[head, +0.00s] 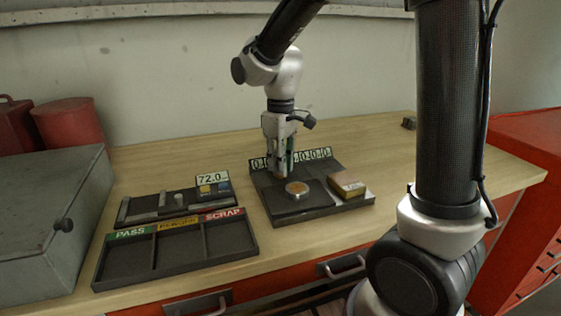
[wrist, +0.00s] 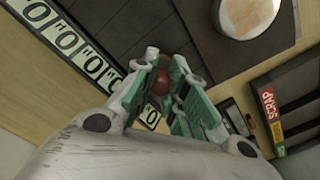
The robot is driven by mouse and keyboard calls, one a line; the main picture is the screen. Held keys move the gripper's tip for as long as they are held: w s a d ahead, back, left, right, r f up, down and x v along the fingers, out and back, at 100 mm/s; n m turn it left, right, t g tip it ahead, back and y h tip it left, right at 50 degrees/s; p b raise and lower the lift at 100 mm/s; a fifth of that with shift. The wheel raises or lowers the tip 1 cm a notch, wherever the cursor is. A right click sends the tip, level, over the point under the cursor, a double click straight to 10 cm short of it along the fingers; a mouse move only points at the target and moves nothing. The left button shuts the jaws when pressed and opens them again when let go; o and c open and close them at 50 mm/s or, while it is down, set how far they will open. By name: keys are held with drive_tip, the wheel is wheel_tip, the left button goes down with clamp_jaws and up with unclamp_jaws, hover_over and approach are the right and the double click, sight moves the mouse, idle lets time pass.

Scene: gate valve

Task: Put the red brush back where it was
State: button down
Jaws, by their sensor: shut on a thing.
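My gripper (head: 281,164) points down over the left rear part of a dark scale-like base (head: 325,205). In the wrist view its green-padded fingers are shut on a rounded red thing, which looks like the red brush (wrist: 187,84). Only a small part of the brush shows between the fingers. In the head view a brownish bit (head: 278,174) shows at the fingertips, close above the base. I cannot tell whether it touches the base.
Number plates (head: 320,154) stand behind. A PASS/REWORK/SCRAP tray (head: 178,271), a gauge reading 72.0 (head: 212,181) and a grey box (head: 50,220) are left.

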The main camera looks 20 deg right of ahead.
drive_tip(key=c, duration=1.5)
unclamp_jaws()
drive_tip(key=shift+o, duration=0.2)
wheel_tip(320, 180, up, 12)
drive_tip(key=s+d+f+m+t, duration=0.1)
drive_tip(key=s+d+m+t, duration=0.3)
drive_tip(key=s+d, duration=1.1)
drive_tip(key=s+m, duration=0.3)
drive_tip(key=s, duration=0.1)
drive_tip(key=shift+f, duration=0.3)
